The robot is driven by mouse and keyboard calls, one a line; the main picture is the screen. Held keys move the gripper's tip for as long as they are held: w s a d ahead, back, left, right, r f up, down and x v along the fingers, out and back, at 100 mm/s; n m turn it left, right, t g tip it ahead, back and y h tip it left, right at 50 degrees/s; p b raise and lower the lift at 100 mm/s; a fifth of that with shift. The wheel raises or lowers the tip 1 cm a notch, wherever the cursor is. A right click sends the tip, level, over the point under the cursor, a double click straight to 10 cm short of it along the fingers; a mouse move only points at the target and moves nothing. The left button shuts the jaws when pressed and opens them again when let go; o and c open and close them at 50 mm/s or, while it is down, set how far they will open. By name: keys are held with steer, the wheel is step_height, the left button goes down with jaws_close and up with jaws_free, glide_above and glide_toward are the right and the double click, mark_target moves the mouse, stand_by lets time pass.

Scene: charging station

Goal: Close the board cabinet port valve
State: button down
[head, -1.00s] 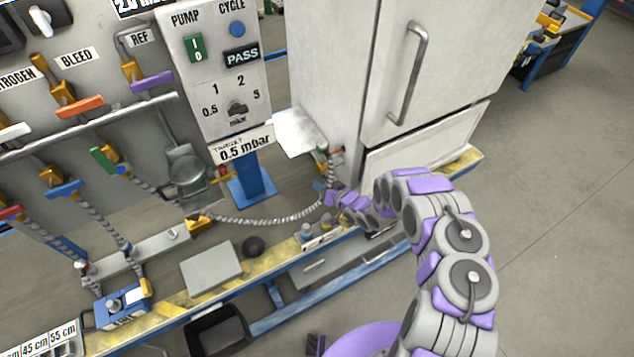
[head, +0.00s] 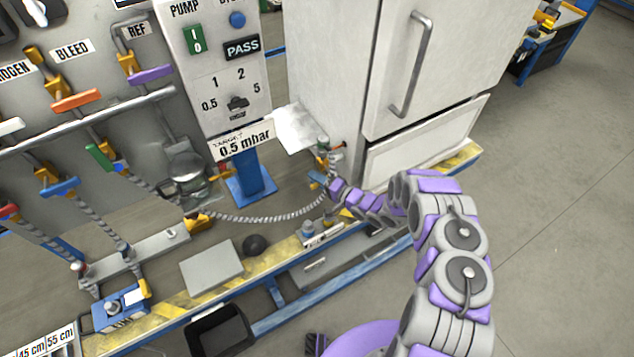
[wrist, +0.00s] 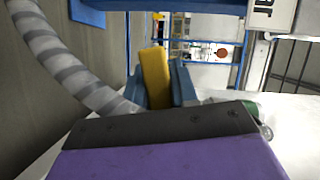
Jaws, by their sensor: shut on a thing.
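The port valve (head: 319,178), with small blue and yellow parts, sits low beside the white cabinet (head: 335,70), at the end of a ribbed grey hose (head: 268,217). My gripper (head: 332,187) is at this valve, small and partly hidden by my own wrist in the head view. In the wrist view, my dark and purple jaw (wrist: 160,135) fills the bottom. A yellow piece (wrist: 155,78) between blue sides stands just beyond it. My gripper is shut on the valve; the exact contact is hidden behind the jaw. I cannot tell the handle's angle.
A board with several coloured valves (head: 75,100) stands at left. The pump panel (head: 215,70) is left of the cabinet.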

steer(key=shift+d+r+m+y, duration=0.1)
steer(key=shift+r+m+y, duration=0.1)
steer(key=shift+m, duration=0.4)
steer(key=shift+d+r+m+y, duration=0.1)
steer(key=shift+r+m+y, duration=0.1)
steer(key=shift+m, duration=0.4)
steer(key=shift+b, duration=0.3)
steer(key=c, duration=1)
jaws_free()
steer(key=shift+w+d, duration=0.1)
steer(key=shift+o, duration=0.2)
steer(key=shift+r, duration=0.1)
steer(key=p+v, duration=0.2)
steer(key=v, duration=1.5)
steer(key=shift+s+d+f, duration=0.15)
steer(key=shift+s+f, duration=0.1)
steer(key=shift+f, duration=0.15)
